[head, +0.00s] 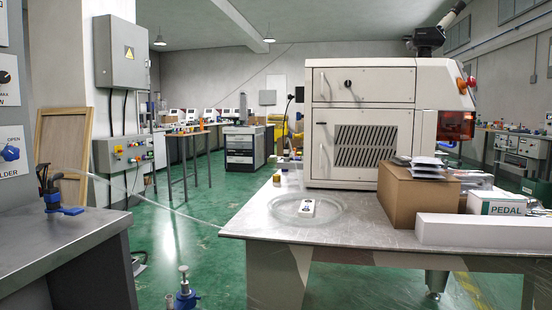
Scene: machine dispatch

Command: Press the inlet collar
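I cannot tell for sure which part is the inlet collar. A blue fitting with a dark upright part (54,200) sits on the left metal bench near its back edge. A pale, clear hose (120,181) runs from near it, past the bench, towards the right table. Another blue fitting with a metal knob on top (184,290) stands upright low down at the bottom of the view, with a small pale metal cylinder (169,301) beside it. A blue knob (11,153) is on the grey panel marked "OPEN". My gripper does not show.
The left bench (60,240) and the right table (255,222) flank a strip of green floor (165,235). The table holds a large beige machine (360,185), a cardboard box (405,195), a long white box (485,233), a "PEDAL" box (496,203) and a small white item (307,208).

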